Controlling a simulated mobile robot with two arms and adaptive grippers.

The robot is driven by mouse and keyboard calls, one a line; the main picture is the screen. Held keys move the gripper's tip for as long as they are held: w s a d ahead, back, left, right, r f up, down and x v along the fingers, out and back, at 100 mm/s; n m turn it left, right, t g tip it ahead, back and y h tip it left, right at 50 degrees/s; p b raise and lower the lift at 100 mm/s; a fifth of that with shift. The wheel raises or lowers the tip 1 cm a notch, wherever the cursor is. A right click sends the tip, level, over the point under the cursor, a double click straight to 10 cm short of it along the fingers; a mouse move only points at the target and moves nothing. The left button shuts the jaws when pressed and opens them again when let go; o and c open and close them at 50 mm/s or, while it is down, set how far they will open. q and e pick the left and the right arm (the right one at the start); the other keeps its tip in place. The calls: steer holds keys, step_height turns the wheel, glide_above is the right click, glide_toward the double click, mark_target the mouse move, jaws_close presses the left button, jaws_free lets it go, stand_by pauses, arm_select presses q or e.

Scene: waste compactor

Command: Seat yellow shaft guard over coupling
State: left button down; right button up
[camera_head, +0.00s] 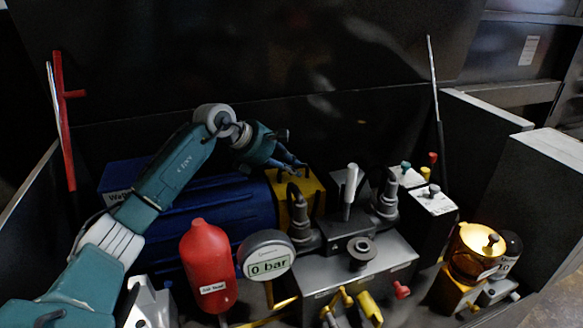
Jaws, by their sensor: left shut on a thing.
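The yellow shaft guard (312,187) is a box-like cover with a dark handle, just right of the blue motor (215,208). My left gripper (298,168) reaches in from the upper left and is shut on the guard at its top. The guard sits between the motor and the grey block with the black fittings, in line with the motor. The coupling is hidden, and I cannot tell whether the guard is fully down. My right gripper is not in view.
A red bottle (207,268) and a 0 bar gauge (266,256) stand in front of the motor. A grey tank (345,277) with a lever and hose fittings is to the right. An amber filter bowl (474,252) is further right. Dark walls enclose the bay.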

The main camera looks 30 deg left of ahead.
arm_select(q)
steer(key=shift+w+r, duration=0.1)
steer(key=shift+r, duration=0.2)
steer(key=c, duration=1.6)
jaws_free()
steer(key=shift+f, duration=0.1)
